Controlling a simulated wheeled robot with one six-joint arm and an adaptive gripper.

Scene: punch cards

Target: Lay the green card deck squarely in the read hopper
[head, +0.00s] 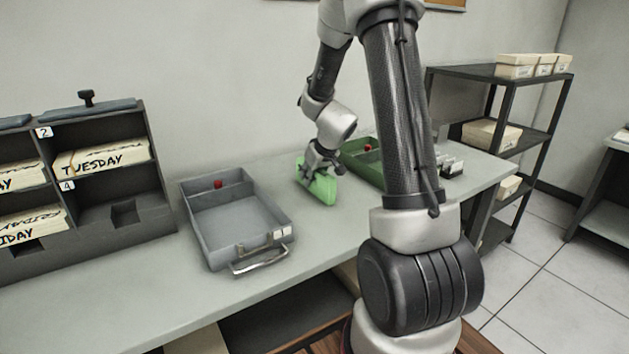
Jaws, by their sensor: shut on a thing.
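The green card deck (317,188) is in my gripper (320,170), tilted, over the table between the grey tray and a green tray. I cannot tell whether its lower edge touches the table. My gripper is shut on its upper part and hides some of it. No part is clearly marked as the read hopper, so I cannot tell which thing it is. The grey tray (206,229), with a front handle and a red knob inside, is empty and lies left of the deck.
A dark rack (152,128) with numbered compartments and labelled card decks (100,158) stands at the left. The green tray (352,152) is partly hidden behind my arm. A shelf (545,80) with boxes stands at the right. The table front left is clear.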

